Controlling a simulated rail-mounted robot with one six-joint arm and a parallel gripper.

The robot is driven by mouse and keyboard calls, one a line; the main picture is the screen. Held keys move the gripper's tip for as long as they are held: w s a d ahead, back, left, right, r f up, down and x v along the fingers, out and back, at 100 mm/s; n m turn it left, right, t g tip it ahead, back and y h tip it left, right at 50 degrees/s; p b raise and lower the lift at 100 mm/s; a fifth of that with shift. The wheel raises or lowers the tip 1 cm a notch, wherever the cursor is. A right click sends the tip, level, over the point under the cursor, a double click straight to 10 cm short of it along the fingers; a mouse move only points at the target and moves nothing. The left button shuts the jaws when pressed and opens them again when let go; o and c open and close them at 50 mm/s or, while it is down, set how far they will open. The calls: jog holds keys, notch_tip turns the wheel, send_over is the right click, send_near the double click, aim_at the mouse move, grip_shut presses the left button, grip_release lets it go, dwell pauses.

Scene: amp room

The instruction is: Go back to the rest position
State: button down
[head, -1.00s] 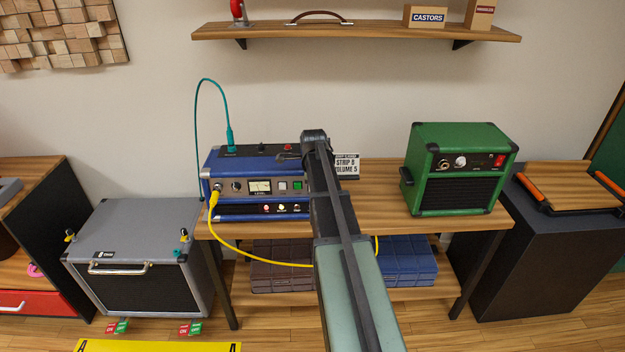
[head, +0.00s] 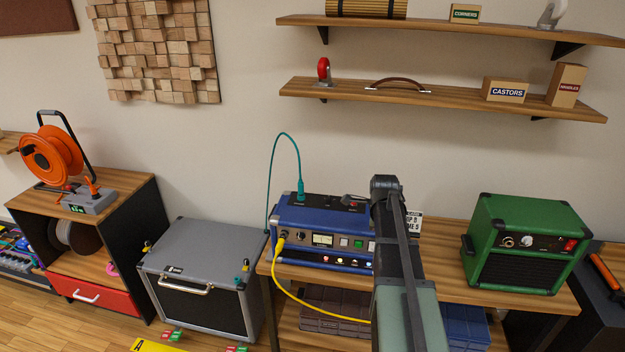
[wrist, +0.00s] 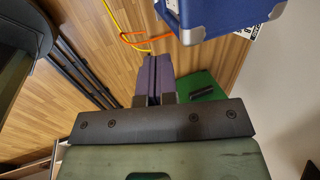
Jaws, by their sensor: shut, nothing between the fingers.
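My gripper (wrist: 158,62) shows in the wrist view with its two fingers together and nothing between them. In the head view my arm reaches up from the bottom, its end in front of the right part of the blue amp unit (head: 310,217); the fingers are hard to make out there. The blue unit stands on the wooden bench, with a teal cable (head: 271,165) plugged into its top and a yellow cable (head: 297,297) in its front. A corner of it also shows in the wrist view (wrist: 205,18).
A green amp (head: 525,243) stands right on the bench (head: 440,262). A grey amp (head: 203,262) stands on the floor at left. Blue and brown crates sit on the lower shelf. A cabinet with an orange cable reel (head: 52,155) is far left. Two shelves hang above.

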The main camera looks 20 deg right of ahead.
jog(key=s+a+n+g, duration=0.1)
jog(key=s+a+n, duration=0.4)
jog(key=a+n, duration=0.3)
jog(key=s+a+n+g+y, duration=0.1)
jog(key=s+a+n, duration=0.4)
jog(key=a, duration=0.8)
jog(key=s+a+n+y, duration=0.1)
jog(key=s+a+n, duration=0.3)
jog(key=a+n, duration=0.7)
jog(key=shift+s+f+n+g, duration=0.4)
jog(key=shift+a, duration=0.1)
